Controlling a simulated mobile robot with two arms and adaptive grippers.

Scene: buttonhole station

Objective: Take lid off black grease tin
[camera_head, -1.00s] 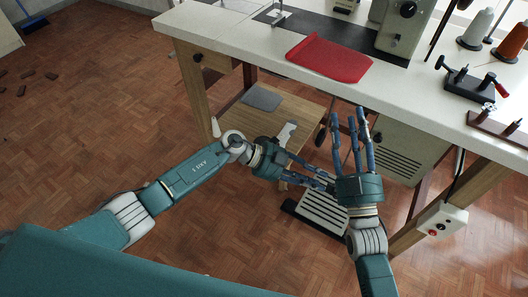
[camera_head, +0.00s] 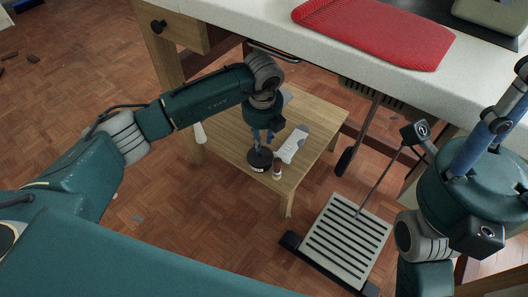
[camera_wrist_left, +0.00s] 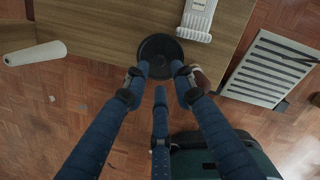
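The black tin (camera_head: 260,160) is a small round dark tin on the low wooden table, near its front edge. It also shows in the left wrist view (camera_wrist_left: 160,57) as a round black top with a raised rim; I cannot tell lid from body there. My left gripper (camera_head: 262,138) hangs just above the tin, pointing down. In the left wrist view its blue fingers (camera_wrist_left: 161,75) are spread apart at the tin's near side, with nothing seen held between them. My right gripper (camera_head: 490,150) is at the right edge, away from the tin, with its fingertips cut off by the frame.
A small brown bottle (camera_head: 277,168) stands close beside the tin. A white labelled object (camera_head: 293,145) lies behind it on the wooden table (camera_head: 315,150). The white worktop (camera_head: 270,25) with a red pad (camera_head: 375,30) is above. A slatted pedal (camera_head: 345,240) sits on the floor.

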